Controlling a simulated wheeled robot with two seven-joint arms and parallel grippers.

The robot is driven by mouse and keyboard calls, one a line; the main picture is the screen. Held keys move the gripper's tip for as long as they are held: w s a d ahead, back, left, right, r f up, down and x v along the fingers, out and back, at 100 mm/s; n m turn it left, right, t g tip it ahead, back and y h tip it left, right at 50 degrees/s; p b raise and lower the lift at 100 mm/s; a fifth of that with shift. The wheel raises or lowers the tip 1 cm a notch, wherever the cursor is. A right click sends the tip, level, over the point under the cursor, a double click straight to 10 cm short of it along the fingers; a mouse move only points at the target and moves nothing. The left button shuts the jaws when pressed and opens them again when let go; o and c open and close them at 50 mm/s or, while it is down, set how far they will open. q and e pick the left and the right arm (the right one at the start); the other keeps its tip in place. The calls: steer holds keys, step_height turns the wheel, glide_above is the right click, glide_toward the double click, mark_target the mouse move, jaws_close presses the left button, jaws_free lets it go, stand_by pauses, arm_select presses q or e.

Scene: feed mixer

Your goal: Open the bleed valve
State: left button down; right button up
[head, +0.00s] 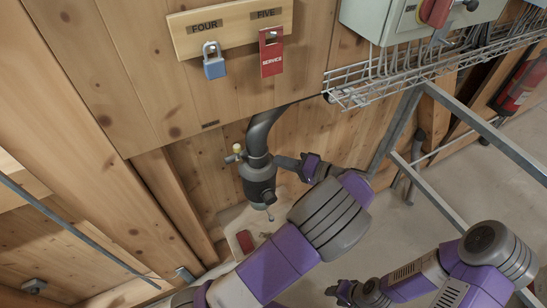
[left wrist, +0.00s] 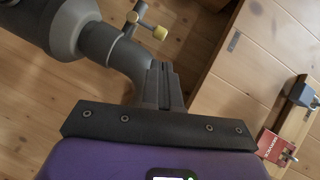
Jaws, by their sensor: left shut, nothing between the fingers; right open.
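The bleed valve (head: 236,153) is a small brass-coloured fitting with a yellow tip, on the left side of a dark grey pipe (head: 262,130). My right gripper (head: 336,292) is low at the bottom, open and away from the pipe.
A wooden board with a blue padlock (head: 214,66) and a red service tag (head: 271,56) hangs above. A wire cable tray (head: 430,75) and grey control box (head: 405,22) are upper right. A metal rail (head: 440,205) and fire extinguisher (head: 518,88) stand right.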

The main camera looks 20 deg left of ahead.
mark_target(240, 149)
arm_select(q)
steer(key=x, duration=1.2)
steer(key=shift+a, duration=0.2)
steer(key=shift+d, duration=0.1)
